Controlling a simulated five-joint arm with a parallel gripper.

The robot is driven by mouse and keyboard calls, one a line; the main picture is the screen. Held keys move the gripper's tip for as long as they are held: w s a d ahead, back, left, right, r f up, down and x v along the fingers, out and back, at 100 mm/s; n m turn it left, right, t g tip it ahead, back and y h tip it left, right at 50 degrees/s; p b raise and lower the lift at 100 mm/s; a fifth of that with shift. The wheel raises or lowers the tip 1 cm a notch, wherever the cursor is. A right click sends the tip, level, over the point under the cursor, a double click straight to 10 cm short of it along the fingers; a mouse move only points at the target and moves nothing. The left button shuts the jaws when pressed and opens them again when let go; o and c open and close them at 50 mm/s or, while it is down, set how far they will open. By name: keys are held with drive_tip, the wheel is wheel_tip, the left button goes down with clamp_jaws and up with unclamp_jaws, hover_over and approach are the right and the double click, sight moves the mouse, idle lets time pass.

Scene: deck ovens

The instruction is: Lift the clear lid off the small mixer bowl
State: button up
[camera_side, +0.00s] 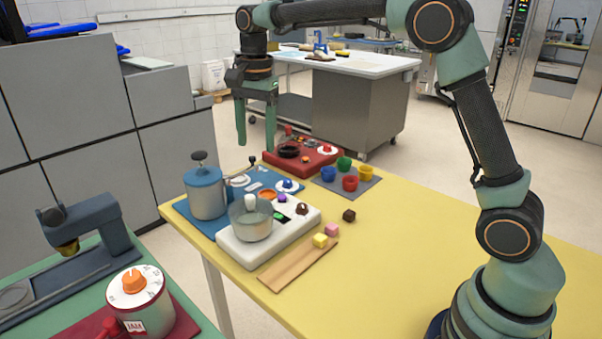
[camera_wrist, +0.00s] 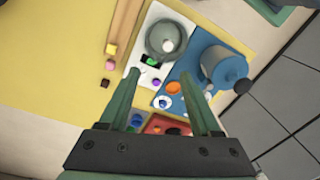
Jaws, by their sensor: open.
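The small mixer bowl (camera_side: 251,228) is grey and see-through and sits on a white base (camera_side: 286,241) on the yellow table. Its clear lid (camera_side: 250,208) has a white knob on top. In the wrist view the lid (camera_wrist: 166,38) shows from above at the top, beyond my fingertips. My gripper (camera_side: 255,126) is open and empty, pointing down, high above the far end of the table and well away from the lid. In the wrist view its two fingers (camera_wrist: 168,85) are spread apart with nothing between them.
A blue pot (camera_side: 206,194) with a black knob stands on a blue board close left of the bowl. A wooden board (camera_side: 298,265) and small cubes (camera_side: 320,240) lie at the right. Coloured cups (camera_side: 344,163) stand on a grey mat behind. The table's right part is clear.

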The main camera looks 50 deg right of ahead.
wheel_tip(320, 180, down, 2)
drive_tip(key=w+m, duration=0.2)
hover_over(249, 197)
drive_tip(key=shift+g, duration=0.3)
drive_tip(key=f, duration=0.5)
drive_tip(key=d+f, duration=0.1)
drive_tip(key=f, duration=0.1)
drive_tip(key=shift+f, duration=0.15)
drive_tip(key=shift+a+f, duration=0.2)
drive_tip(key=shift+f, duration=1.1)
drive_tip(key=shift+a+f, duration=0.2)
drive_tip(key=shift+f, duration=1.1)
clamp_jaws()
